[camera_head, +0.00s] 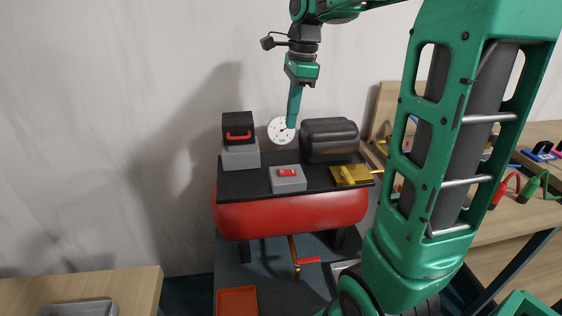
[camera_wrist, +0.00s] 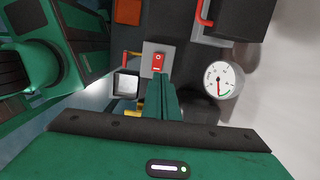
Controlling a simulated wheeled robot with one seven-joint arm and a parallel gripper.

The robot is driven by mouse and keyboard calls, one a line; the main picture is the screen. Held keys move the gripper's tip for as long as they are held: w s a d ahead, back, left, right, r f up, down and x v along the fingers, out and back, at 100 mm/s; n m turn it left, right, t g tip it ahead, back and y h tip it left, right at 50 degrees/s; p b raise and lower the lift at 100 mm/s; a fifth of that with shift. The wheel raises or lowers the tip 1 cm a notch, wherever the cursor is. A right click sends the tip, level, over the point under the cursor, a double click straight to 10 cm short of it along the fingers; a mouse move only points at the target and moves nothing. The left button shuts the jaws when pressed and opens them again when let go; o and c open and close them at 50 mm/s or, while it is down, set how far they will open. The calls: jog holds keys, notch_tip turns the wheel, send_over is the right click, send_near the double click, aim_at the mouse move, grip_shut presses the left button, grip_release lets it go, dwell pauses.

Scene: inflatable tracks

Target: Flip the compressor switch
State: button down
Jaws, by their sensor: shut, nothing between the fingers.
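The compressor (camera_head: 290,213) has a red tank under a black top plate. Its switch is a red rocker (camera_head: 287,172) on a grey box (camera_head: 289,184) at the front of the top plate. In the wrist view the red switch (camera_wrist: 158,62) shows a white mark and lies just beyond my fingertips. My gripper (camera_head: 291,126) is shut and empty, pointing down. It is above the compressor top, in front of the gauge in the head view, and appears apart from the switch.
A white dial gauge (camera_head: 281,131) stands behind the switch box. A black box with a red handle (camera_head: 238,134) is left of it, a dark ribbed motor (camera_head: 330,140) right. A yellow valve (camera_head: 350,175) sits at the right edge. An orange tray (camera_head: 236,301) is below.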

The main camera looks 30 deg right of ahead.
aim_at(283, 170)
dwell(0.4)
jog(key=f, duration=0.4)
jog(key=a+f, duration=0.1)
jog(key=f, duration=0.9)
jog(key=shift+w+a, duration=0.35)
jog(key=shift+w, duration=0.05)
jog(key=shift+d, duration=0.1)
